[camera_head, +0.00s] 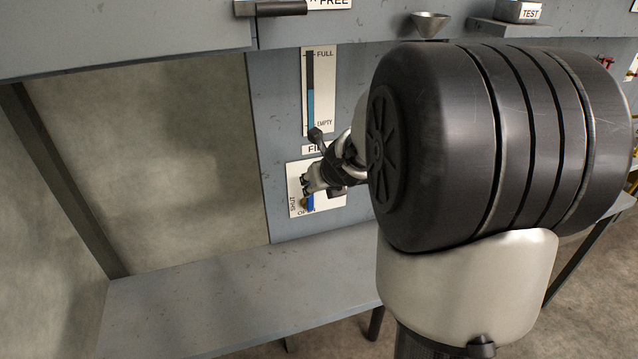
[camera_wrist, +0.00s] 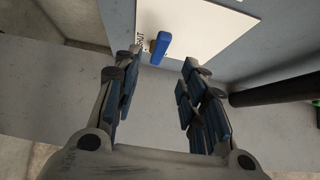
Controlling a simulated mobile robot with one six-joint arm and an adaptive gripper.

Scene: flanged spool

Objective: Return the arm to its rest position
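My gripper (camera_head: 312,186) is at the white valve plate (camera_head: 332,200) on the grey panel, with my large dark arm link in front at the right. In the wrist view my gripper (camera_wrist: 160,64) is open, with its blue-padded fingers wide apart and nothing held. A blue handle (camera_wrist: 161,47) on a brass-coloured pivot shows just beyond the gap between the fingertips, apart from both. In the head view the handle (camera_head: 310,203) is partly hidden by my gripper. It points down towards the "OPEN" lettering; "SHUT" is at the left.
A gauge (camera_head: 318,92) marked FULL and EMPTY has blue to about mid-height. A grey shelf (camera_head: 225,300) lies below the panel. A metal funnel (camera_head: 430,24) and a TEST box (camera_head: 518,11) are on the upper ledge. A dark bar (camera_wrist: 278,92) is right of my fingers.

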